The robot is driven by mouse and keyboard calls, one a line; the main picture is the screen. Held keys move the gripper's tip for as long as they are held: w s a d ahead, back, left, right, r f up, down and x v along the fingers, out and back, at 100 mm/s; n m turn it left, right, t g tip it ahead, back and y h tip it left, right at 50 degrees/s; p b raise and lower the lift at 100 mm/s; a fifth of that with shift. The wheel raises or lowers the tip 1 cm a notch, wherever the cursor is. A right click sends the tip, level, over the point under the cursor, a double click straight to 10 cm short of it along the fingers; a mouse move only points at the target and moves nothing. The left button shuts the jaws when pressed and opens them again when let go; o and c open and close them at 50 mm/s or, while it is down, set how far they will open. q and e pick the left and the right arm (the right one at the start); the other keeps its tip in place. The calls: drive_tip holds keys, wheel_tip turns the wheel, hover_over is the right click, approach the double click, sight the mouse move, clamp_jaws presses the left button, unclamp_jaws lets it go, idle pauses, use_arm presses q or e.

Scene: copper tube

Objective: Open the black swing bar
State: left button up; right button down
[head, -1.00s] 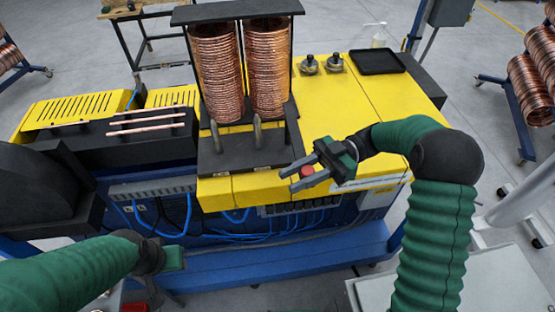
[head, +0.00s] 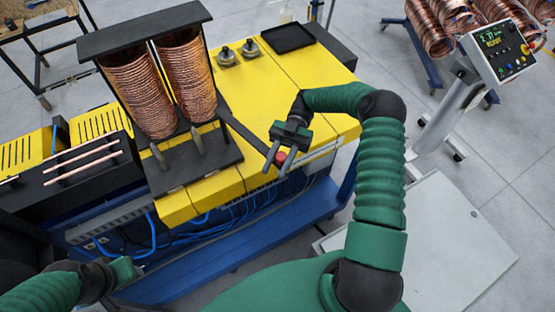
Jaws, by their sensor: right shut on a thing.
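The black swing bar (head: 243,132) runs out diagonally from beside the coil stand, at an angle away from the right edge of the black base plate (head: 222,160). A red knob (head: 280,158) shows at its outer end. My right gripper (head: 273,163) is shut on this outer end, with its fingers around the knob. They partly hide it. My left gripper (head: 128,270) is low at the left, in front of the blue frame and well away from the bar. Its jaws are too unclear to read.
Two copper coils (head: 141,92) stand in the black frame on the yellow machine top (head: 285,78). A black tray (head: 287,38) and two knobs lie behind. A control panel (head: 496,50) on a post stands at right. Blue cables hang below the front edge.

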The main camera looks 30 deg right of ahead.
drive_tip(key=shift+a, duration=0.15)
drive_tip(key=c, duration=1.1)
unclamp_jaws()
drive_tip(key=shift+w+d+f, duration=0.1)
drive_tip(key=shift+w+d, duration=0.05)
drive_tip(key=shift+d, duration=0.65)
drive_tip(key=shift+r, duration=0.35)
drive_tip(key=shift+a+r+b, duration=0.25)
drive_tip(key=shift+r+b, duration=0.35)
drive_tip(key=shift+r, duration=0.65)
use_arm(q)
drive_tip(key=s+b+x, duration=0.2)
drive_tip(key=b+x, duration=0.5)
drive_tip(key=x, duration=0.1)
drive_tip(key=shift+w+f, duration=0.15)
drive_tip(key=shift+f, duration=0.2)
use_arm(e)
drive_tip(key=s+a, duration=0.2)
drive_tip(key=s, duration=0.2)
drive_tip(key=s+a+r, duration=0.1)
drive_tip(key=s+a, duration=0.2)
drive_tip(key=s, duration=0.2)
drive_tip(key=s+a, duration=0.3)
drive_tip(key=s, duration=0.1)
drive_tip(key=shift+s+a+r, duration=0.25)
drive_tip(key=shift+r, duration=0.1)
